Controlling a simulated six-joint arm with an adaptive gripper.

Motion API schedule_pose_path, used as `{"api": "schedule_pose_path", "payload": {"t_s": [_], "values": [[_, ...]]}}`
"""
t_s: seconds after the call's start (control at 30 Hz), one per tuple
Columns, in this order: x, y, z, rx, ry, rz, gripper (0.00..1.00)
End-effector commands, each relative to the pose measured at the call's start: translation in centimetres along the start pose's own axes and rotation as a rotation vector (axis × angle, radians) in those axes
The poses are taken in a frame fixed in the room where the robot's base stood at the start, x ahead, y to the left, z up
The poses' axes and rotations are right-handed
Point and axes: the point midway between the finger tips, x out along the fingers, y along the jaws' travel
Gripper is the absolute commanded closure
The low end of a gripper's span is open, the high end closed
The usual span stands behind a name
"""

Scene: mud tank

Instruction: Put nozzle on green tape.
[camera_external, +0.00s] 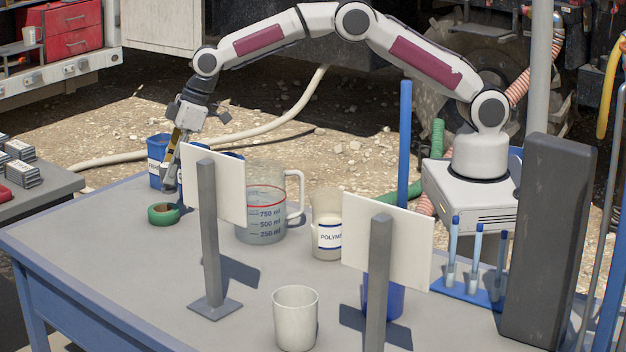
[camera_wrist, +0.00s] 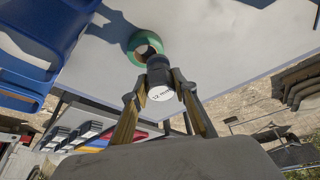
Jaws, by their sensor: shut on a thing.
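My gripper (camera_external: 171,170) points down at the far left of the table, shut on the nozzle. The nozzle (camera_wrist: 159,86) is a short dark piece with a white end face marked "12 mm", between the two yellowish fingers in the wrist view. In the external view the nozzle (camera_external: 169,186) hangs above the table, over the back of the green tape. The green tape (camera_external: 163,221) is a ring lying flat on the table. It also shows in the wrist view (camera_wrist: 134,43), partly hidden behind the nozzle. I cannot tell whether nozzle and tape touch.
Blue bins (camera_external: 157,176) stand just behind the tape. A white board on a post (camera_external: 208,235) stands to its right, before a measuring jug (camera_external: 264,228). A polymer beaker (camera_external: 326,246) and a white cup (camera_external: 296,322) stand farther right. The front-left table is clear.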

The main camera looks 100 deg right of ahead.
Motion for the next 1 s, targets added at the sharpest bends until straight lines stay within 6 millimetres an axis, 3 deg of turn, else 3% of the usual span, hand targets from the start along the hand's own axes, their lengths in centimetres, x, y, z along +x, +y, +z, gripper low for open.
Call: {"api": "schedule_pose_path", "payload": {"t_s": [0.27, 0.7, 1.0], "values": [[0.4, 0.0, 0.2, 0.0, -0.001, 0.0, 0.94], [4.4, 0.0, 1.9, 0.0, -0.001, -0.001, 0.94], [4.6, 0.0, 1.9, 0.0, 0.001, 0.0, 0.94]]}}
